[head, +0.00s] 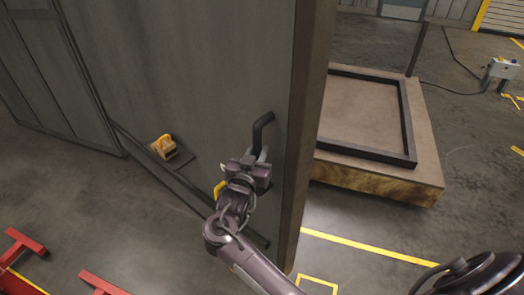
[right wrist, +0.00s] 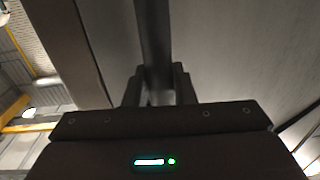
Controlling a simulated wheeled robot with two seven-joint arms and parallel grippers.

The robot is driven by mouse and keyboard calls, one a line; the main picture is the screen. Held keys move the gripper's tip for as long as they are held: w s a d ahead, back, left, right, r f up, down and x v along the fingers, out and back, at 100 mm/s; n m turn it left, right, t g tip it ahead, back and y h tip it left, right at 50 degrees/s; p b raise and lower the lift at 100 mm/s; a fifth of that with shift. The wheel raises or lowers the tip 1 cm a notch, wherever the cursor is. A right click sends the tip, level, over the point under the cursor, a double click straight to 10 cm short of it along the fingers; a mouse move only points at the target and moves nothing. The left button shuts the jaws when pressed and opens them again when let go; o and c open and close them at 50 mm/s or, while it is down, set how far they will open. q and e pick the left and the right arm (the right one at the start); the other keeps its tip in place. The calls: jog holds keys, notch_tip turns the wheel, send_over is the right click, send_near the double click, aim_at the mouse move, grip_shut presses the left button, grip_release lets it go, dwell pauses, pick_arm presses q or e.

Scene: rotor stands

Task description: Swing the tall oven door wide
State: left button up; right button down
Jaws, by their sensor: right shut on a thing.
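The tall oven door (head: 205,75) is a large dark grey panel filling the upper left of the head view. Its thick brown edge (head: 308,110) faces right. A black bar handle (head: 263,128) stands out from the door near that edge. My right gripper (head: 262,157) is at the lower part of the handle, its fingers shut on it. In the right wrist view the handle bar (right wrist: 153,45) runs up from between the two fingers (right wrist: 159,88). The handle's lower end is hidden behind the gripper. My left gripper is not in view.
A low platform (head: 425,172) with a dark frame on top stands right of the door edge. A yellow block (head: 164,146) sits on a small ledge at the door. Red stands (head: 22,250) are on the floor at lower left.

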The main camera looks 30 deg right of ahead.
jog(key=c, duration=1.5)
grip_release()
jog(key=shift+a+f, duration=0.5)
jog(key=shift+a, duration=0.35)
jog(key=shift+o, duration=1.2)
jog(key=shift+s+a+r, duration=0.2)
jog(key=shift+s+a, duration=0.05)
jog(key=shift+a, duration=0.1)
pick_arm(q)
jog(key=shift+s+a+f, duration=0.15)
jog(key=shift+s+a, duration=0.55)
pick_arm(e)
jog(key=shift+s+a+r, duration=0.1)
jog(key=shift+r, duration=0.3)
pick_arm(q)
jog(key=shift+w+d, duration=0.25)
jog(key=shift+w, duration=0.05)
pick_arm(e)
jog(key=shift+d, duration=0.2)
jog(key=shift+f, duration=0.1)
